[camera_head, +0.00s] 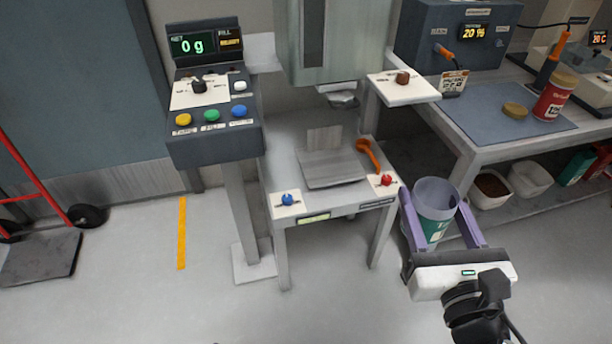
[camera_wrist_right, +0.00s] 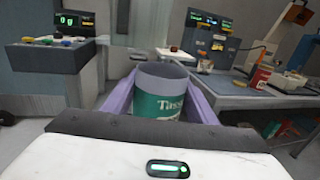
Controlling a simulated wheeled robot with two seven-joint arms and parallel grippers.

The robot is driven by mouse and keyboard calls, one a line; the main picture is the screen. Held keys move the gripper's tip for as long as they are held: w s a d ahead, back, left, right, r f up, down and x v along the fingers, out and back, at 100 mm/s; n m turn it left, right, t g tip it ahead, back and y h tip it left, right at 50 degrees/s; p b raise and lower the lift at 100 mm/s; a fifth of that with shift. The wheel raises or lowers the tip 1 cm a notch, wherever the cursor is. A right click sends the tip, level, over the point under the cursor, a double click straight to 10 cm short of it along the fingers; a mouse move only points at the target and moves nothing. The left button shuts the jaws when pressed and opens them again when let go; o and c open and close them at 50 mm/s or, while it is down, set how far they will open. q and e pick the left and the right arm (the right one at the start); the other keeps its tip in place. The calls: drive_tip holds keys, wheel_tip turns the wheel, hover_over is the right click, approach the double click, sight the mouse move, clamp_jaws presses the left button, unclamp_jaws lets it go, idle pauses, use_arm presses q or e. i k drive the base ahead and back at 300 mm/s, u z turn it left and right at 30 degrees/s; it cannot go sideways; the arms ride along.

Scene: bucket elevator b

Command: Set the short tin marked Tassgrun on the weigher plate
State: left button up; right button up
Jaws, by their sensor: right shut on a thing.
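The short tin marked Tassgrun (camera_head: 435,205) is open-topped, grey inside, with a green and white label. In the right wrist view the tin (camera_wrist_right: 160,97) shows the letters "Tass". My right gripper (camera_head: 437,205) is shut on the tin, with a purple finger on each side, and holds it upright in front and to the right of the weigher stand. The weigher plate (camera_head: 333,168) is a bare grey metal plate on the small stand, left of the tin and apart from it. My left gripper is not in view.
The control panel (camera_head: 213,100) left of the plate reads 0 g. A metal chute (camera_head: 343,95) hangs above. A red tin (camera_head: 555,97) stands on the right bench.

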sight(328, 158)
drive_tip(key=u, duration=0.4)
drive_tip(key=k, duration=0.85)
drive_tip(key=z, duration=0.35)
drive_tip(key=i, duration=1.65)
drive_tip(key=u, duration=0.85)
